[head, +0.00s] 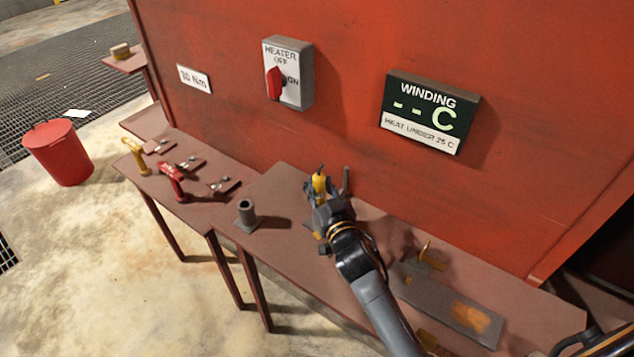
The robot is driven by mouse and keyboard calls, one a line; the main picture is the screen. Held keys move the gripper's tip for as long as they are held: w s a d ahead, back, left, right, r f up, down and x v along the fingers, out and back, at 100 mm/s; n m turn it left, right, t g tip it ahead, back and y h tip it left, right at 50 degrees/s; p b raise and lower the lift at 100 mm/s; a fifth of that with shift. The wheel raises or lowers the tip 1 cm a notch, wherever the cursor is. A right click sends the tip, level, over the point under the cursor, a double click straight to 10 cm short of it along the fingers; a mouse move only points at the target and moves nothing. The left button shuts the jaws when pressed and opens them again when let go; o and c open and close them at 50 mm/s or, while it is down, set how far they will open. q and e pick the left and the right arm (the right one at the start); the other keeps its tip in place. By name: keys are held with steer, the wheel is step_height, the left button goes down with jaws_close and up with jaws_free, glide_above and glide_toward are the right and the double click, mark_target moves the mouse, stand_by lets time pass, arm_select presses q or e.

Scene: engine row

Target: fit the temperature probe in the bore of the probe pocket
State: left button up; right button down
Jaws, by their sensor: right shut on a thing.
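The probe pocket (247,214) looks to be the short grey upright cylinder on a square foot, near the left end of the nearer bench; its open top faces up. My right gripper (326,186) is over the same bench, to the right of the pocket and apart from it. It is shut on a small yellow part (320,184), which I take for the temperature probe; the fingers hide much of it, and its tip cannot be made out. My left gripper is not in view.
The nearer bench (285,205) has a grey plate (440,300) with an orange patch at right. The farther bench holds yellow (136,157) and red (173,182) handled tools and small trays. A red wall carries a heater switch (287,75) and a winding display (428,112) reading "-- C".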

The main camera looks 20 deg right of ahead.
mark_target(317, 171)
steer(key=shift+r+p, duration=2.45)
steer(key=shift+r, duration=0.2)
steer(key=shift+p, duration=0.3)
steer(key=shift+f+b, duration=2.15)
steer(key=shift+f, duration=0.65)
steer(key=c, duration=1)
jaws_free()
steer(key=shift+s+f, duration=0.15)
steer(key=s, duration=1.1)
steer(key=shift+s+d+r, duration=0.25)
steer(key=shift+s+r, duration=0.05)
steer(key=shift+s, duration=0.1)
